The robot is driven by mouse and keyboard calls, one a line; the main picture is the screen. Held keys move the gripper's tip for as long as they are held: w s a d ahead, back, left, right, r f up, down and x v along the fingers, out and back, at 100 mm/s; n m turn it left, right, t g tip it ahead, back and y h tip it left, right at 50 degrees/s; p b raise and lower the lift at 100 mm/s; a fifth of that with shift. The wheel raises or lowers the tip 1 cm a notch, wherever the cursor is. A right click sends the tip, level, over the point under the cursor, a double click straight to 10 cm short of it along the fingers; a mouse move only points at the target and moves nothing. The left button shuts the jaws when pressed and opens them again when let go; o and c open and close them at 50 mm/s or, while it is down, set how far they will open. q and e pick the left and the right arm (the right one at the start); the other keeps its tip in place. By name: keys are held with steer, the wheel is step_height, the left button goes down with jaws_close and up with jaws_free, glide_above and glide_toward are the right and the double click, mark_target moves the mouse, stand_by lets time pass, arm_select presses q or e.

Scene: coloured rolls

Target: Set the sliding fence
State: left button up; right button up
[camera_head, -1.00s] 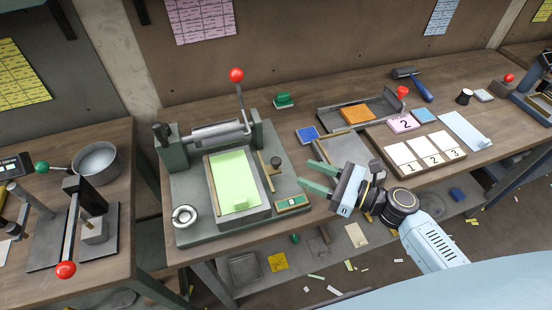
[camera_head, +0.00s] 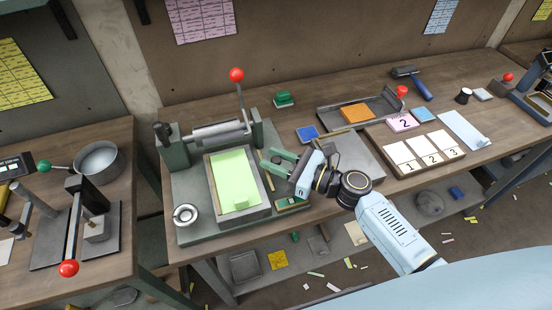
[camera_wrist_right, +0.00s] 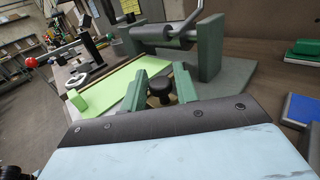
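The press bed (camera_head: 236,217) holds a light green sheet (camera_head: 232,172). A thin brass-coloured bar (camera_head: 268,183), which looks like the sliding fence, lies along the bed's right side. A black round knob (camera_wrist_right: 159,88) stands beside the bed in the right wrist view. My right gripper (camera_head: 269,160) is over this side of the press, its two green fingers spread. In the right wrist view the gripper (camera_wrist_right: 160,73) has the knob between its fingers, with gaps visible on both sides. In the head view the fingers mostly hide the knob. My left gripper is not in view.
The roller (camera_head: 217,132) and red-knobbed lever (camera_head: 237,75) stand behind the bed. A green block (camera_head: 240,202) sits at the sheet's near end. A blue pad (camera_head: 307,134), a grey plate (camera_head: 357,158) and a numbered card board (camera_head: 425,167) lie to the right.

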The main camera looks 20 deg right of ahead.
mark_target(264, 170)
jaws_close()
steer(key=shift+s+a, duration=0.1)
steer(key=shift+a, duration=1.4)
steer(key=shift+o, duration=1.5)
jaws_free()
steer(key=shift+a, duration=0.1)
